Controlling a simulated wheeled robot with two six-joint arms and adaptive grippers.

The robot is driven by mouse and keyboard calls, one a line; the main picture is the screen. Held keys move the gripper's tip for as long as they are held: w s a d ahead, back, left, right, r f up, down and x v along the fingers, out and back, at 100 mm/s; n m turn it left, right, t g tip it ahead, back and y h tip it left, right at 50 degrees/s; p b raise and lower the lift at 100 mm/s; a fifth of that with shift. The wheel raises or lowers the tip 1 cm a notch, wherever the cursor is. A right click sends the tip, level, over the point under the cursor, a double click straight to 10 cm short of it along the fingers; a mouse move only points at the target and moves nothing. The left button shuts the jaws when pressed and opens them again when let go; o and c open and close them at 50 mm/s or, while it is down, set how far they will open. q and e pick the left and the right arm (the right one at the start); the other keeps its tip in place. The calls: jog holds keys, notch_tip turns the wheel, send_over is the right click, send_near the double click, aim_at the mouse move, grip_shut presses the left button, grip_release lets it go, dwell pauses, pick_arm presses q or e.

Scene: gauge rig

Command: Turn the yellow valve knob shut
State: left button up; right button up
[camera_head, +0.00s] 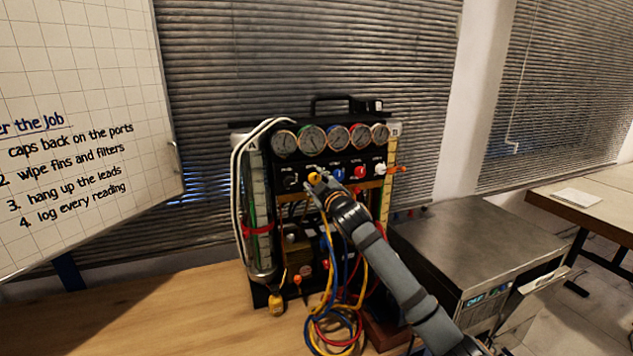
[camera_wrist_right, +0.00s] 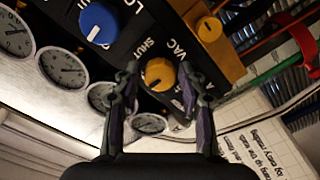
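The yellow valve knob (camera_head: 313,177) is on the black panel of the gauge rig, in the row below the gauges. In the right wrist view the yellow knob (camera_wrist_right: 159,74) is near the middle, with the words "SHUT" and "VAC" printed beside it. My right gripper (camera_head: 318,185) reaches up to it from the lower right. In the wrist view the right gripper (camera_wrist_right: 160,76) has its fingers apart, one on each side of the knob, and gaps seem to show between fingers and knob. Contact is hard to judge. My left gripper is in neither view.
A blue knob (camera_wrist_right: 98,23) is close beside the yellow one, and a red knob (camera_head: 360,172) is further right. Several gauges (camera_head: 312,138) sit above. Coiled hoses (camera_head: 337,322) hang below onto the wooden bench (camera_head: 150,310). A metal cabinet (camera_head: 480,245) stands at right.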

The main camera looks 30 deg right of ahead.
grip_shut()
